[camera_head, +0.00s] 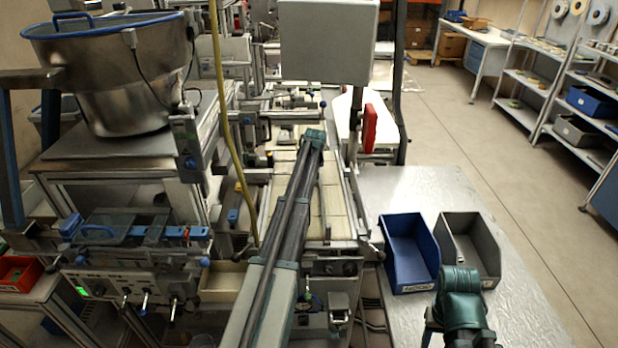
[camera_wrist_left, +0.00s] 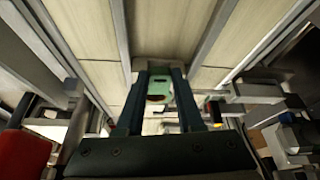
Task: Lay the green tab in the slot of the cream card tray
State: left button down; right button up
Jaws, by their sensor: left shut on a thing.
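The green tab (camera_wrist_left: 160,84) sits between the two dark fingers of my left gripper (camera_wrist_left: 163,88) in the left wrist view, and the gripper is shut on it. Pale, light-coloured surfaces show around and beyond it. In the head view my left arm reaches forward over the line of machines, and its far end (camera_head: 314,138) hides the gripper and the tab. I cannot make out the cream card tray or its slot for certain. My right arm shows at the lower right of the head view, but its fingers do not show.
Cream panels (camera_head: 336,212) between metal rails lie under my left arm. A blue bin (camera_head: 410,255) and a grey bin (camera_head: 468,245) stand on the metal table at the right. A steel bowl (camera_head: 120,75) stands at the left. A yellow cable (camera_head: 228,130) hangs left of my arm.

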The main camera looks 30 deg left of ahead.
pick_arm(q)
jog(key=shift+f+b, duration=0.35)
jog(key=shift+f, duration=0.15)
jog(key=c, duration=0.5)
grip_release()
jog(key=shift+r, duration=0.15)
jog(key=shift+r+p, duration=0.8)
jog(key=shift+p, duration=0.15)
jog(key=p+v, duration=1)
jog(key=v, duration=0.1)
jog(key=shift+s+d+r, duration=0.15)
jog(key=shift+s, duration=0.05)
jog(key=shift+d, duration=0.1)
